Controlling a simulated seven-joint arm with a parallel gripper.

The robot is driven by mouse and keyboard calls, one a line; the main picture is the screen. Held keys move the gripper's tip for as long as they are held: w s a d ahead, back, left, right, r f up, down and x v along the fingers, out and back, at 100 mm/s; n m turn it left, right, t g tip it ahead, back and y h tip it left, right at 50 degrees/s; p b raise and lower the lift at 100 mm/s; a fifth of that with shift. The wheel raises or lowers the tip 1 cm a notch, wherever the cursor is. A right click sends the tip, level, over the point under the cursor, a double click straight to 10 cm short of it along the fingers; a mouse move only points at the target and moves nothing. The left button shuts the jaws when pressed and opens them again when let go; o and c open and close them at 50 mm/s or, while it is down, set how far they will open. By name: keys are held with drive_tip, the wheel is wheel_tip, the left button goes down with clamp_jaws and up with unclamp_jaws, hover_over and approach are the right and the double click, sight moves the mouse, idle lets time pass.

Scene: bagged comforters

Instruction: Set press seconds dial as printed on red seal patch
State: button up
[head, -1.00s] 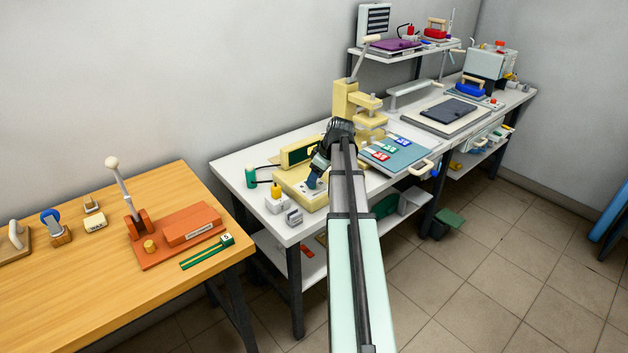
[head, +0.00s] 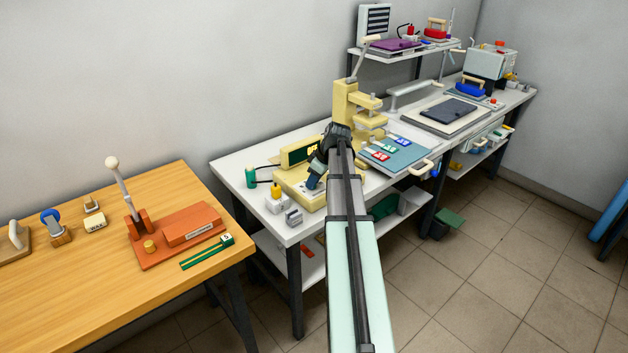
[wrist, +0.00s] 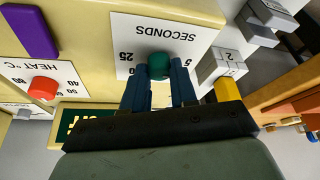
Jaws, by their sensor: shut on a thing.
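The press seconds dial is a green knob (wrist: 158,65) on a white plate marked SECONDS (wrist: 130,35), with 25 and 5 legible, upside down in the wrist view. My gripper (wrist: 158,72) is shut on this knob, with one dark blue finger on each side. The knob's pointer cannot be made out. In the head view my gripper (head: 314,182) is at the cream press base (head: 288,178) and hides the dial.
A red HEAT °C knob (wrist: 43,88) and a purple part (wrist: 29,30) are left of the dial in the wrist view. A grey block (wrist: 220,65) and a yellow part (wrist: 228,88) are close on the right. The cream press column (head: 345,100) rises behind my gripper.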

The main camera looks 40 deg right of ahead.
clamp_jaws()
drive_tip(key=shift+m, duration=0.3)
drive_tip(key=m+h, duration=0.1)
drive_tip(key=m, duration=0.2)
drive_tip(key=shift+a+m+t+h, duration=0.15)
drive_tip(key=shift+m+t+h, duration=0.15)
drive_tip(key=shift+h, duration=0.1)
drive_tip(key=m+h, duration=0.1)
drive_tip(key=m, duration=0.3)
drive_tip(key=shift+a+m+h, duration=0.15)
drive_tip(key=shift+m+h, duration=0.15)
drive_tip(key=shift+h, duration=0.1)
drive_tip(key=m+g+h, duration=0.1)
drive_tip(key=m, duration=0.3)
drive_tip(key=shift+w, duration=0.1)
drive_tip(key=shift+w+a+m+g+h, duration=0.1)
drive_tip(key=shift+m+g+h, duration=0.3)
drive_tip(key=shift+m, duration=0.8)
drive_tip(key=shift+m+g+h, duration=0.2)
drive_tip(key=shift+m+g, duration=0.3)
drive_tip(key=shift+m, duration=0.7)
